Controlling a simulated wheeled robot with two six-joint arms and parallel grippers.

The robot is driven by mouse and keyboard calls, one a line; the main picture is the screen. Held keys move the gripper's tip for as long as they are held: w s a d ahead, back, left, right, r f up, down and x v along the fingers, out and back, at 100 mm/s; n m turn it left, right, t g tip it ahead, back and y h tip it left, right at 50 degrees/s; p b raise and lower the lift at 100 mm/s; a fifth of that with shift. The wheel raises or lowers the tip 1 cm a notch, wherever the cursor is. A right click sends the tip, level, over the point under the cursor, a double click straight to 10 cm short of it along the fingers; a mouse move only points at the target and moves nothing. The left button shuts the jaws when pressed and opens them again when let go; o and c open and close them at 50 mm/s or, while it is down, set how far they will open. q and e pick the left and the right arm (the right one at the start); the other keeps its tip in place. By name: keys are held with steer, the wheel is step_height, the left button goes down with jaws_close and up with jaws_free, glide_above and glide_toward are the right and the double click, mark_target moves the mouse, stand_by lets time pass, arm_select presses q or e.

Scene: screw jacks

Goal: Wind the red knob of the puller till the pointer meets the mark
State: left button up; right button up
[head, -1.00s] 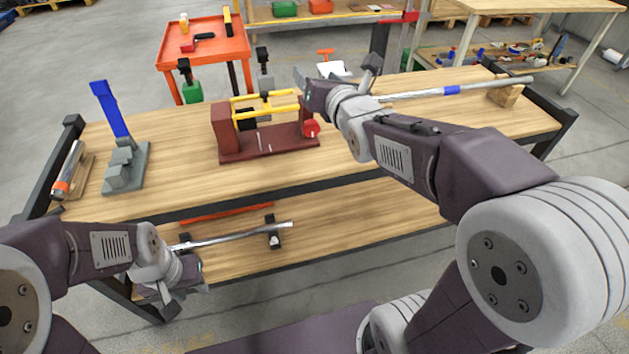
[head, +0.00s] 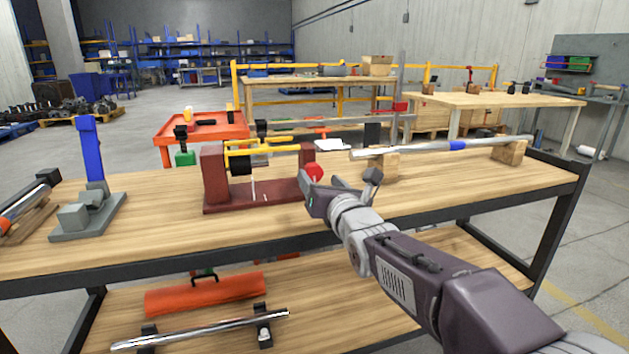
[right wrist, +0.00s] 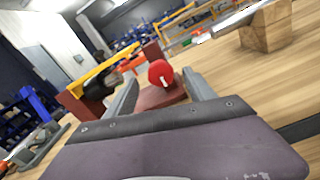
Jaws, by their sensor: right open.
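The puller is a dark red frame (head: 258,197) with yellow bars (head: 262,148) on the bench top. Its round red knob (head: 314,171) is at its right end. In the right wrist view the red knob (right wrist: 160,72) with a white mark shows between my fingers, beyond their tips. My right gripper (head: 341,180) is open and empty, just right of the knob; the wrist view shows its two spread fingers (right wrist: 159,79). I cannot tell whether it touches the knob. A thin pale strip (head: 253,190) shows on the frame; pointer and mark are too small to tell apart. My left gripper is out of view.
A grey stand with a blue post (head: 90,150) is at the left. The bench top (head: 440,190) is clear to the right of my gripper.

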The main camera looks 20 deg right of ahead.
mark_target(315, 174)
steer(key=w, duration=0.5)
steer(key=shift+b, duration=0.4)
steer(key=shift+c, duration=0.3)
steer(key=c, duration=1.3)
steer(key=shift+m, duration=0.4)
